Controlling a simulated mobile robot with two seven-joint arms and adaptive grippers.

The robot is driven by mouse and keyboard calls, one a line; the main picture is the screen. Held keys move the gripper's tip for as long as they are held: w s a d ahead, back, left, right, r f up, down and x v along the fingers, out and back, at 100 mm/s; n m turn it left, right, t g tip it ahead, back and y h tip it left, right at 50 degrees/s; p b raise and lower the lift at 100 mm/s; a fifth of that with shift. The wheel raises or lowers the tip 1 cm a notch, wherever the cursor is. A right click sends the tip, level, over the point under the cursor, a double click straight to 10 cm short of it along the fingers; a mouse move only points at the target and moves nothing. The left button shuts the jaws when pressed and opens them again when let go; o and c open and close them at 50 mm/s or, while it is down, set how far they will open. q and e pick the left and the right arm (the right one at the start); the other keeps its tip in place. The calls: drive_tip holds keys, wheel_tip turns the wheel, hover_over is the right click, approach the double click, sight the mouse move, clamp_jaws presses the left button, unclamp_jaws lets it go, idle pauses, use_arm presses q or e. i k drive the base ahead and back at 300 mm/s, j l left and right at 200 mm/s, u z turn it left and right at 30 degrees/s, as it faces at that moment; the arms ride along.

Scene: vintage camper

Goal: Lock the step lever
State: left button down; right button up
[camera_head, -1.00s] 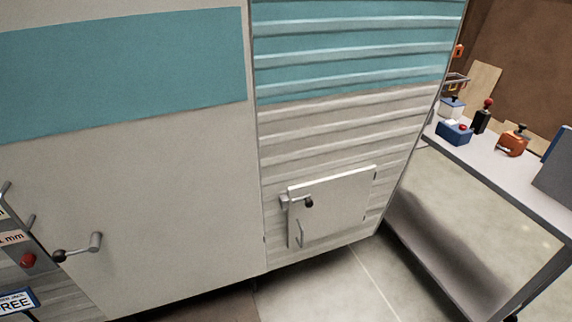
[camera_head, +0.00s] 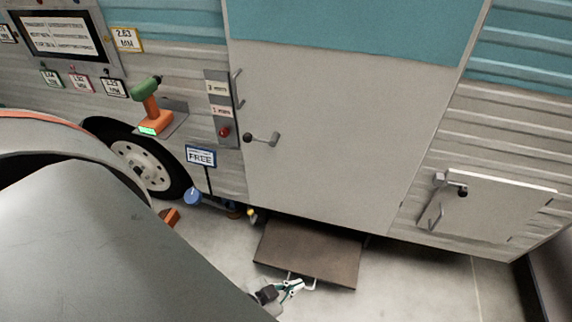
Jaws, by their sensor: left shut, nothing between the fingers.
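The brown step plate (camera_head: 312,250) is out below the camper door (camera_head: 340,120), low over the floor. My left gripper (camera_head: 292,288) is at the step's front edge, small in the picture, its fingers shut and empty. A thin pale bar (camera_head: 311,286) shows beside the fingertips at that edge; I cannot tell whether they touch. A small yellow-tipped part (camera_head: 251,214) sits by the step's back left corner. I cannot tell which of these parts is the step lever. My right gripper is not in view.
My own large grey arm link fills the lower left and hides the floor there. A wheel (camera_head: 140,165), a blue round part (camera_head: 193,196) and a "FREE" sign (camera_head: 201,156) are left of the step. A hatch (camera_head: 490,215) is at right. The floor right of the step looks clear.

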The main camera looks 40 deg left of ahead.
sight(250, 212)
drive_tip(key=k+u, duration=0.35)
drive_tip(key=k+j+u, duration=0.15)
drive_tip(key=k+u, duration=0.2)
drive_tip(key=i, duration=0.05)
